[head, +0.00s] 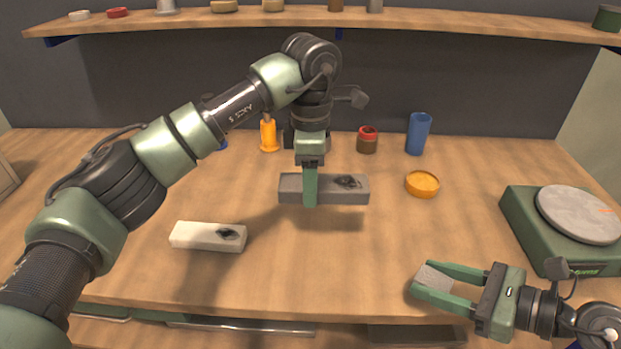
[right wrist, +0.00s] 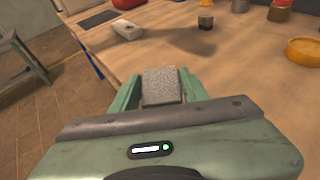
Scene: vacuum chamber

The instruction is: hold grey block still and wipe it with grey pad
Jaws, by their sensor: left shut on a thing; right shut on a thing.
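The grey block (head: 341,190) is a long bar with a dark smudge on its top right part, over the middle of the table. My left gripper (head: 310,192) is shut on it left of the smudge, reaching from above. The grey pad (head: 433,278) is between the fingertips of my right gripper (head: 440,283), near the table's front edge. The pad also shows in the right wrist view (right wrist: 162,87). The pad and the block are well apart.
A white block (head: 208,237) with a dark smudge lies at front left. An orange dish (head: 422,184), a blue cylinder (head: 418,134), a red-topped jar (head: 367,140) and an orange item (head: 268,135) stand behind. A green scale (head: 560,229) is at right. A shelf (head: 440,17) runs above.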

